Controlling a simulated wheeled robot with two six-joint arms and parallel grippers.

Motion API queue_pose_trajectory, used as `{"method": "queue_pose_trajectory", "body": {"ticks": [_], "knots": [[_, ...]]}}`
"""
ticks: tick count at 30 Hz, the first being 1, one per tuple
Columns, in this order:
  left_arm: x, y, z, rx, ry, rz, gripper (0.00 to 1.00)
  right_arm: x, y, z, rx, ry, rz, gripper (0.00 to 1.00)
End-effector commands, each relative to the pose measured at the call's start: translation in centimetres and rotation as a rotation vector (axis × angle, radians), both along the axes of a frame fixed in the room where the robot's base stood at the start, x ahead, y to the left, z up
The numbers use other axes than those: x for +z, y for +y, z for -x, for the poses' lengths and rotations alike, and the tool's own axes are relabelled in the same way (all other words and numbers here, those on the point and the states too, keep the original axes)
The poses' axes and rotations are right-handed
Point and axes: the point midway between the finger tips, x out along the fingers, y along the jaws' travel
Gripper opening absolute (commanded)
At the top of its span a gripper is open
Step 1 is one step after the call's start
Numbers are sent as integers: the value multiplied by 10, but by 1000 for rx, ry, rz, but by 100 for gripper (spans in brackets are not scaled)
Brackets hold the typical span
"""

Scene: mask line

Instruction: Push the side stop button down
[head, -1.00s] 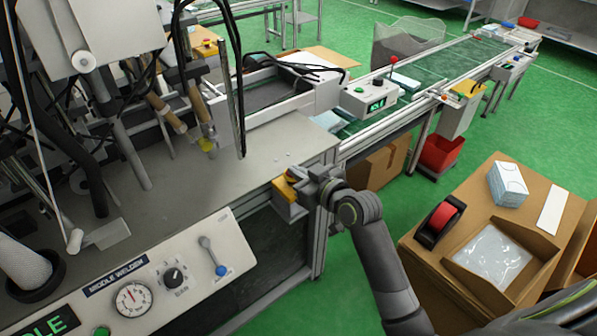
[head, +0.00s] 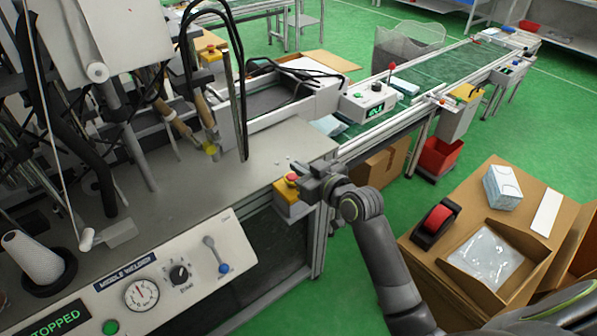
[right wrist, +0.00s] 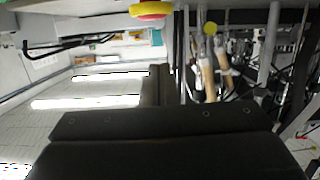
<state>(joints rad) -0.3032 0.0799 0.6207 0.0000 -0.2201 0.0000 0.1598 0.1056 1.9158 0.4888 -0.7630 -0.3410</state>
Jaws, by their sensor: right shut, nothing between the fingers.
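The side stop button is a red mushroom cap (head: 292,178) on a yellow box (head: 289,193), fixed at the right front corner of the grey machine table. My right gripper (head: 304,182) is shut and empty, just to the right of the cap and very close to it. I cannot tell whether they touch. In the right wrist view a red and yellow round part, likely the button (right wrist: 152,9), shows at the top edge; my dark gripper fills the lower part. The machine's green display (head: 55,319) reads STOPPED. My left gripper is not in view.
The welder's front panel (head: 180,265) has a gauge, a dial and a blue-tipped lever. A conveyor (head: 440,72) runs to the back right. A cardboard-coloured stand (head: 425,262) with a tape dispenser (head: 434,222) is at the right. Green floor lies between.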

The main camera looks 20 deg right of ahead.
Motion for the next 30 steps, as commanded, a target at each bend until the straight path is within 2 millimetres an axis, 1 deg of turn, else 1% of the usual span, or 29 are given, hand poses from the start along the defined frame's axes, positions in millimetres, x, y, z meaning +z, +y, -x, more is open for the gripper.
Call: {"method": "queue_pose_trajectory", "body": {"ticks": [1,5,9,12,15,20,30], "knots": [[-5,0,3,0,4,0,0,-4,-4,11,-2,2,2,0],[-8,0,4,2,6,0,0,3,-12,33,-1,-1,3,0],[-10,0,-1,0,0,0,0,9,-20,56,-1,-1,4,0],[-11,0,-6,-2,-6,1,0,13,-25,68,-1,-1,4,0],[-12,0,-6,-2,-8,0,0,16,-27,77,-2,-1,2,0],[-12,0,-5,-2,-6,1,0,19,-29,83,0,-2,2,0],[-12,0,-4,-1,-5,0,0,19,-29,83,0,-2,0,0]]}}
